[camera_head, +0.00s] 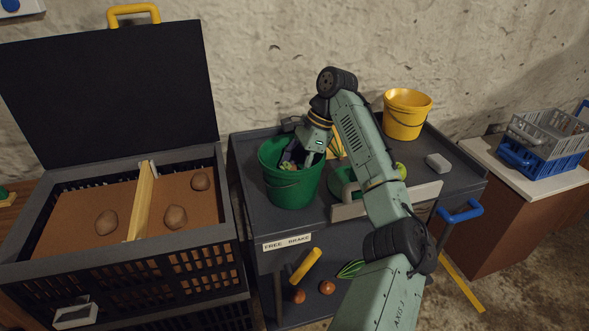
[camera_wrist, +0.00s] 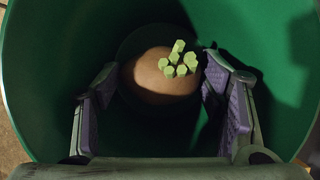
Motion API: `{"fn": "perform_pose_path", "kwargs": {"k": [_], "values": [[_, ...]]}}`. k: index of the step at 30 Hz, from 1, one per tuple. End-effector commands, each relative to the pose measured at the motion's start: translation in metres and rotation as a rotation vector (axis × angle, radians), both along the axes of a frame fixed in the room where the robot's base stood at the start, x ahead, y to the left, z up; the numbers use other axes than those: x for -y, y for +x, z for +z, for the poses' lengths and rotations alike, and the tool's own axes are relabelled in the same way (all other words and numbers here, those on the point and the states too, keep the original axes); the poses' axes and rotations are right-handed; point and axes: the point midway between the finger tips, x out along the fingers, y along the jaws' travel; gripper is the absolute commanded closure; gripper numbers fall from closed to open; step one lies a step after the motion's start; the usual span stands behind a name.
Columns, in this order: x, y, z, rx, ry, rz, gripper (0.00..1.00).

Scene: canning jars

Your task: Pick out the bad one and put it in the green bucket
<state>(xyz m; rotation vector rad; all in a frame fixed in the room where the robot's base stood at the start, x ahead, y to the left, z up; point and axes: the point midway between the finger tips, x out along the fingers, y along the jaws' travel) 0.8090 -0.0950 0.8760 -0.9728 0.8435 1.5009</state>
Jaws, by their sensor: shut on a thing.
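The green bucket (camera_head: 293,190) stands on the left part of the dark cart top. My gripper (camera_head: 291,160) reaches down into its mouth. In the wrist view, the green bucket wall (camera_wrist: 40,60) surrounds my gripper (camera_wrist: 160,85), whose purple-padded fingers are shut on a brown potato (camera_wrist: 150,88) with several pale green sprouts. The potato is inside the bucket's rim; its height above the bottom is hard to tell. It is hidden in the head view. Smooth brown potatoes without visible sprouts lie in the crate (camera_head: 75,270): one left (camera_head: 107,222) and two right (camera_head: 174,217) (camera_head: 201,179) of a wooden divider (camera_head: 143,205).
A yellow bucket (camera_head: 406,115) stands at the back of the cart (camera_head: 465,178), with a grey block (camera_head: 438,163) in front. My arm crosses the cart's middle. Onions (camera_head: 327,287) sit on the lower shelf. Baskets (camera_head: 540,155) stand on a cabinet at right.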

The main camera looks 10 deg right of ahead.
Motion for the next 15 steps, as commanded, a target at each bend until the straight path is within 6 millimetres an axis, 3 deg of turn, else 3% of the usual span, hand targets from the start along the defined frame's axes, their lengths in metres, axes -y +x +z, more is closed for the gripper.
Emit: {"fn": "perform_pose_path", "kwargs": {"k": [14, 15], "values": [[-0.0001, 0.0000, -0.0036, 0.001, 0.000, 0.000, 0.47], [-0.0001, 0.0000, -0.0036, 0.000, 0.000, 0.000, 0.34]]}}
